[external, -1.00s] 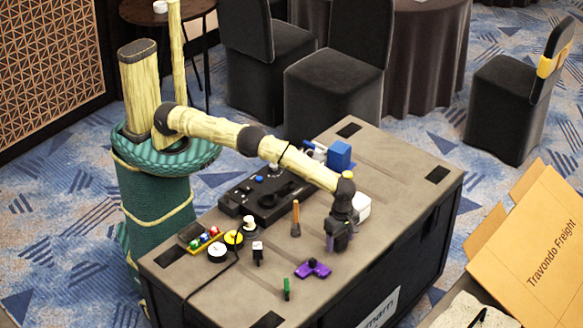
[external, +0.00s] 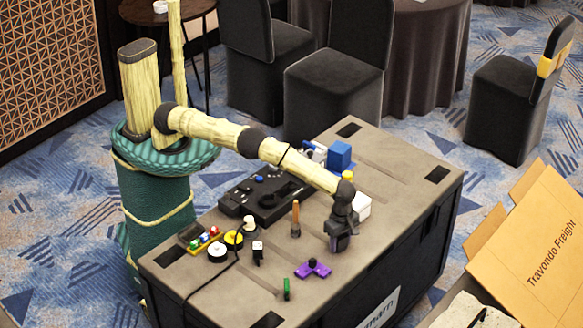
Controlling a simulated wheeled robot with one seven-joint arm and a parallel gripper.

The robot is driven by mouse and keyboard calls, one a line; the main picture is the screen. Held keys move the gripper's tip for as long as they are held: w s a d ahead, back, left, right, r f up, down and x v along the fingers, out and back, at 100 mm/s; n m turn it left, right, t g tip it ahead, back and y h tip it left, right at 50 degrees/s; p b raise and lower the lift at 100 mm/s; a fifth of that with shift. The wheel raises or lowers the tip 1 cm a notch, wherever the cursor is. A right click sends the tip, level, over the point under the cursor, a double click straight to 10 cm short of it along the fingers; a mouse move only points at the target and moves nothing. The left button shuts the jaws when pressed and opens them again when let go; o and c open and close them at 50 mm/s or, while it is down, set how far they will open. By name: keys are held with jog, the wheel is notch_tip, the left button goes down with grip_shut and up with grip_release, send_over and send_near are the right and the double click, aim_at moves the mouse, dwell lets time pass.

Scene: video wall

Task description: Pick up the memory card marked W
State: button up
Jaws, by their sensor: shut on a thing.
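My gripper (external: 337,245) points down at the right part of the grey case top (external: 400,175), low over its surface. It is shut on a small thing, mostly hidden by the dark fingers. I cannot read a W or make out a card's shape there. A small black piece with a white label (external: 258,248) stands to the left; its marking is too small to read. A small green piece (external: 286,288) stands near the front edge, apart from my gripper.
A purple block piece (external: 313,268) lies just left of and below my gripper. An orange-handled tool (external: 295,217) stands upright to its left. A white box (external: 362,206) and a blue box (external: 339,155) are behind. A black control panel (external: 265,195) lies further left. The case top's right end is clear.

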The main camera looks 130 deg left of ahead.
jog(key=shift+r, duration=0.1)
notch_tip(320, 180, up, 10)
jog(key=shift+f, duration=0.1)
dwell(0.4)
dwell(0.4)
